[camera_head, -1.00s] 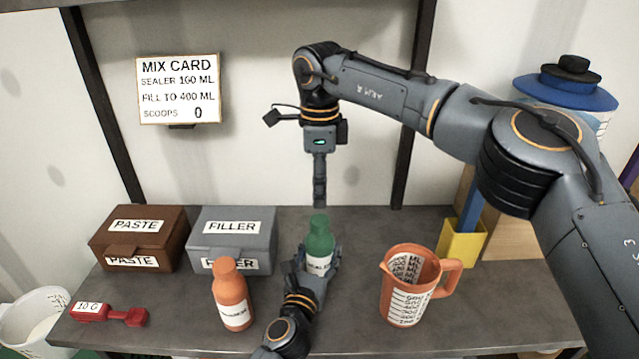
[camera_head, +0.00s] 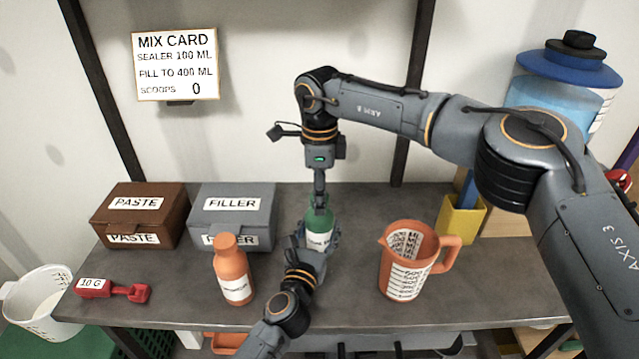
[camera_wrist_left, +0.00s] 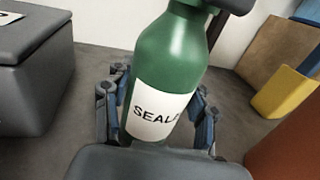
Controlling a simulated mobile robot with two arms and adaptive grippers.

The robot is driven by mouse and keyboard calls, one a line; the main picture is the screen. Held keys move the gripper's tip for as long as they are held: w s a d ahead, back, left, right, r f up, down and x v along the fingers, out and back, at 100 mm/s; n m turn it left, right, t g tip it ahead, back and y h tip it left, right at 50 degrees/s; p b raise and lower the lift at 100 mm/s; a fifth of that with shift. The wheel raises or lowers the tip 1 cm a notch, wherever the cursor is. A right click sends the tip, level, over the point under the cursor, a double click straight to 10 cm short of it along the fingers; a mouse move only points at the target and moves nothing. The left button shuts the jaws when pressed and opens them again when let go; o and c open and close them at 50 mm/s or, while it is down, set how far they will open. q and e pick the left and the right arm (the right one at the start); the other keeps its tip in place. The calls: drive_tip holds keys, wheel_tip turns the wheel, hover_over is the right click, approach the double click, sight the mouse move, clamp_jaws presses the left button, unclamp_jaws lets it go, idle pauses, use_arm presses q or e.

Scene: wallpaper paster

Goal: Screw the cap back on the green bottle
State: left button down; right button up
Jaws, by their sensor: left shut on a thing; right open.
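The green bottle (camera_head: 319,232) stands upright on the grey bench, its white label facing forward. It fills the middle of the left wrist view (camera_wrist_left: 172,65), where the word on the label starts with "SEAL". My left gripper (camera_head: 318,243) is shut around the bottle's lower body; its fingers show on both sides in the left wrist view (camera_wrist_left: 158,115). My right gripper (camera_head: 320,192) points straight down at the bottle's top and covers it. It is open. Whether the cap is on the neck or between the right fingers is hidden.
An orange bottle (camera_head: 233,270) stands left of my left arm, and an orange measuring jug (camera_head: 403,272) stands to the right. A brown box (camera_head: 139,215) and a grey box (camera_head: 262,208) sit behind.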

clamp_jaws()
drive_tip(key=m, duration=1.2)
drive_tip(key=shift+o, duration=0.7)
unclamp_jaws()
wheel_tip(320, 180, up, 12)
